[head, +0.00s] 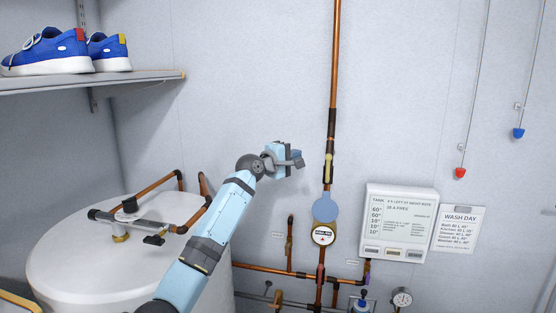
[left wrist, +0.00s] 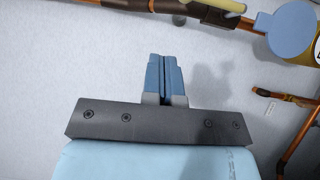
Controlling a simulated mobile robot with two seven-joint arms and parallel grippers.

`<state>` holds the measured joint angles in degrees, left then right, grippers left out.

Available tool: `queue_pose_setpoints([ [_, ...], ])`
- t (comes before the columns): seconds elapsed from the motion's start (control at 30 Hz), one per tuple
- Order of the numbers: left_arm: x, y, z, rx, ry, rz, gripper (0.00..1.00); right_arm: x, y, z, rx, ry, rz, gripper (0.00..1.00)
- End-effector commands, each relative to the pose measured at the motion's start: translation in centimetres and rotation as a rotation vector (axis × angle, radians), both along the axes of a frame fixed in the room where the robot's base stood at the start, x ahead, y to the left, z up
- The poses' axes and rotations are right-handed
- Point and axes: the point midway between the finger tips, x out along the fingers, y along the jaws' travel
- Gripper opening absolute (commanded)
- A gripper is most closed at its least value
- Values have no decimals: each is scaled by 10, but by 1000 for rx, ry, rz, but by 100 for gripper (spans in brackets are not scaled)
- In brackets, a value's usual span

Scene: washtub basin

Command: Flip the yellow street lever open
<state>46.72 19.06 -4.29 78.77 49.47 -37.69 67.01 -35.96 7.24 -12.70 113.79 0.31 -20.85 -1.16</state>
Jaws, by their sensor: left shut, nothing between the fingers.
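The yellow lever (head: 328,168) sits on the vertical copper pipe on the back wall and lies along that pipe. It also shows at the top of the left wrist view (left wrist: 229,5), partly cut off by the frame edge. My left gripper (head: 298,158) is shut and empty, a little left of the lever in the head view and apart from it. In the left wrist view its two blue fingers (left wrist: 166,60) are together, with the lever up and to the right. My right gripper is not in view.
A round meter (head: 322,235) with a raised blue lid (head: 325,207) is below the lever. A white panel (head: 400,222) and a wash-day sheet (head: 459,229) hang to the right. A white tub (head: 75,262) stands left; a shelf (head: 120,80) holds blue shoes.

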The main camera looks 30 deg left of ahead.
Motion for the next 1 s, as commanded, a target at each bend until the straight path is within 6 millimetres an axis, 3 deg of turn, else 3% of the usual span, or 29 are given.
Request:
queue_pose_setpoints([
  [0.1, -24, 7, 0, 2, -2, 0, 0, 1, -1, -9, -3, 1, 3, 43],
  [0.3, -46, 14, 4, 1, 0, -1, 0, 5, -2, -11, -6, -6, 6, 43],
  [1.0, -51, 16, 6, 0, 1, 0, 0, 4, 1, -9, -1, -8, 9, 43],
])
